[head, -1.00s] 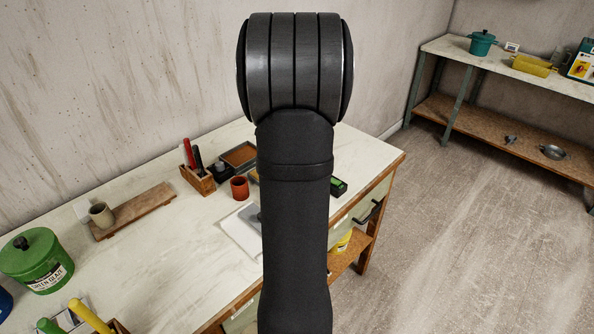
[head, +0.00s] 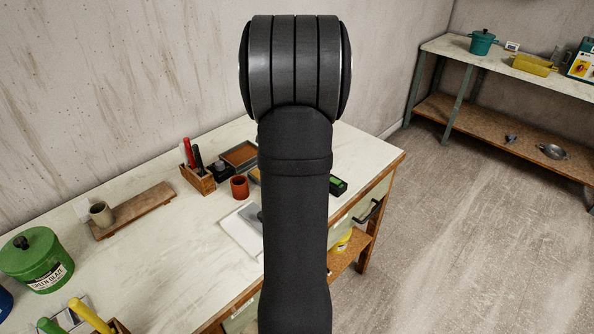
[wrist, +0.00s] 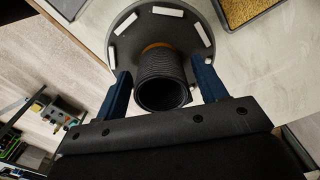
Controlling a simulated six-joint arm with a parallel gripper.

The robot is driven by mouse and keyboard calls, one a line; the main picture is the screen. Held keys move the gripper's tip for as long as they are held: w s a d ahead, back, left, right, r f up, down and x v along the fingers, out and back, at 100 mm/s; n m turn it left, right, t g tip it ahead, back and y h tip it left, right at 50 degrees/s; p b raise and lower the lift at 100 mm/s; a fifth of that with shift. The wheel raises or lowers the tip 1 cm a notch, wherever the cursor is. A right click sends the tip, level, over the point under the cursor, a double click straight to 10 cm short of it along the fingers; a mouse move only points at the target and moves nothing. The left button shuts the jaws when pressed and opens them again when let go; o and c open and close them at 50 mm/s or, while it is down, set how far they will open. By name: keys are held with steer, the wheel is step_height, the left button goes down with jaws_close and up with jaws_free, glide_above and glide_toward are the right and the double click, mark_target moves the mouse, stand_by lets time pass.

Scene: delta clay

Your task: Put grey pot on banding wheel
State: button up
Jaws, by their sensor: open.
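In the wrist view, the dark grey ribbed pot (wrist: 162,72) is between the two blue fingers of my gripper (wrist: 164,84), with its open mouth facing the camera. My gripper is open, with a gap showing on each side of the pot. Behind the pot is the round grey banding wheel (wrist: 126,48) with several white pads near its rim. The pot's far end, with a brown band, overlaps the disc and looks to stand on it; the contact itself is hidden. In the head view my arm hides the gripper and pot.
On the pale workbench (head: 150,262) are a terracotta cup (head: 240,187), a tool holder (head: 198,178), a brown tray (head: 240,155), a wooden board with a small cup (head: 101,214) and a green glaze bucket (head: 37,262). A dark device (head: 338,185) lies near the right edge.

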step_height(320, 180, up, 12)
stand_by(0.4)
steer(key=shift+f, duration=0.1)
step_height(320, 180, down, 12)
steer(key=shift+r, duration=1.9)
steer(key=shift+f, duration=0.15)
